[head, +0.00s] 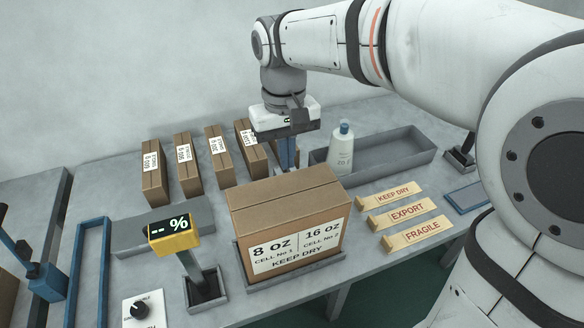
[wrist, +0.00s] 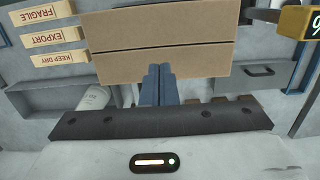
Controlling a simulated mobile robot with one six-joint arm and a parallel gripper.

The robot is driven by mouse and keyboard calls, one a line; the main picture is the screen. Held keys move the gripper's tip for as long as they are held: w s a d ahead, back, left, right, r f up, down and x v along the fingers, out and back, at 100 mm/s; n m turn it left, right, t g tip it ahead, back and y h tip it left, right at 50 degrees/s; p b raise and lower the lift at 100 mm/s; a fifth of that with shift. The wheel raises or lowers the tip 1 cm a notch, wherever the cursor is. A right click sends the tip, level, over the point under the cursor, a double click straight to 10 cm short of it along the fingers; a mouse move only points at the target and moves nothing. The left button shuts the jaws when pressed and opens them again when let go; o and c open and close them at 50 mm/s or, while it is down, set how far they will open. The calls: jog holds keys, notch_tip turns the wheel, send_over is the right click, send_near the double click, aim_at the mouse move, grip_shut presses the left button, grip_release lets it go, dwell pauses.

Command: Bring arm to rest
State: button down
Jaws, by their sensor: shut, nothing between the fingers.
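My gripper (head: 287,154) points down behind the large cardboard box, with its blue fingers together and nothing between them. In the wrist view the shut fingers (wrist: 158,84) show in front of the box. The large box (head: 288,228) is closed and sits in a grey tray at the front middle of the table. Its label reads 8 oz, 16 oz and KEEP DRY. My arm reaches in from the right, bent over the table. The fingertips' lower part is partly hidden by the box in the head view.
A white bottle with a blue cap (head: 340,150) stands at a grey bin (head: 405,150) right of my gripper. Several narrow boxes (head: 188,165) stand at the back left. A yellow meter (head: 173,232) stands left of the big box. KEEP DRY, EXPORT and FRAGILE strips (head: 402,213) lie right.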

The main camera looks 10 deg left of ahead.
notch_tip(320, 180, up, 6)
jog(key=s+d+f+m+t, duration=0.2)
jog(key=s+d+f, duration=0.2)
jog(key=d, duration=0.6)
jog(key=s+d+f+m+t, duration=0.1)
jog(key=s+d+f+m, duration=0.2)
jog(key=d, duration=0.8)
notch_tip(320, 180, down, 4)
jog(key=shift+s+f+t, duration=0.2)
jog(key=shift+s+t, duration=0.2)
jog(key=shift+s, duration=0.7)
